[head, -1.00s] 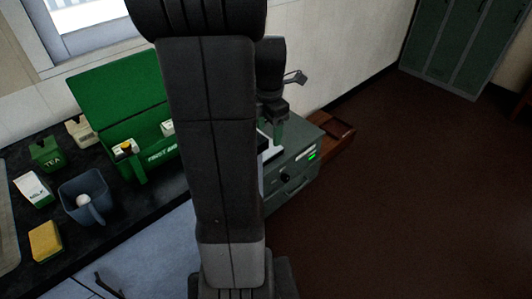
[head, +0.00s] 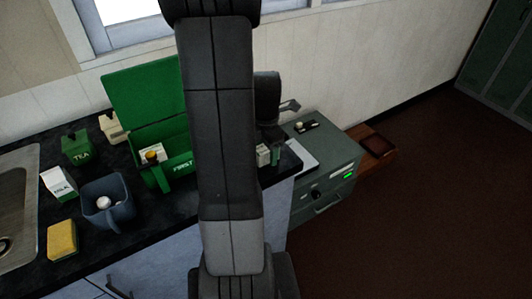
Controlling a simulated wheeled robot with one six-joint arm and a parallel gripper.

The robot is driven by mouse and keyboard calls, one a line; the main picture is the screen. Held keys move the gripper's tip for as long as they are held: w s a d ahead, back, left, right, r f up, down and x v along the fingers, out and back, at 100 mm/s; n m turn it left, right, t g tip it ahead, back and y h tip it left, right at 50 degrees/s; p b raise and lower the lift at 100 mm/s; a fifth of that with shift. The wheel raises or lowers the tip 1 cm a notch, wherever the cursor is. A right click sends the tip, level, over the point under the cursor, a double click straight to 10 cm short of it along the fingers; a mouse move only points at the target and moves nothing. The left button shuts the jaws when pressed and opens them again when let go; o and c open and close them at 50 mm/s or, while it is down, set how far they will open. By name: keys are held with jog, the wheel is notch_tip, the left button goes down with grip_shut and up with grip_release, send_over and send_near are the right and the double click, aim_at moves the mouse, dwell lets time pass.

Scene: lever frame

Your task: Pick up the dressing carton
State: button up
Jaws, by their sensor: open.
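A small white carton (head: 262,155) with dark marks stands near the right end of the dark counter, partly hidden by my arm; I cannot read its label, so I cannot be sure it is the dressing carton. My gripper (head: 271,152) points down at it. The jaws are open, with one greenish finger just right of the carton and the other side hidden. I cannot tell whether they touch. Another white pack (head: 152,154) with an orange top sits in the open green first aid box (head: 178,172), whose right part is hidden behind my arm.
On the counter (head: 160,215) stand a green tea caddy (head: 76,149), a milk carton (head: 58,186), a blue jug (head: 110,203) and a yellow sponge (head: 62,241). A sink (head: 18,205) is at left. A grey-green cabinet (head: 335,168) with a green light stands at right.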

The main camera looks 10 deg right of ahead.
jog(key=c, duration=1)
jog(key=shift+c, duration=0.2)
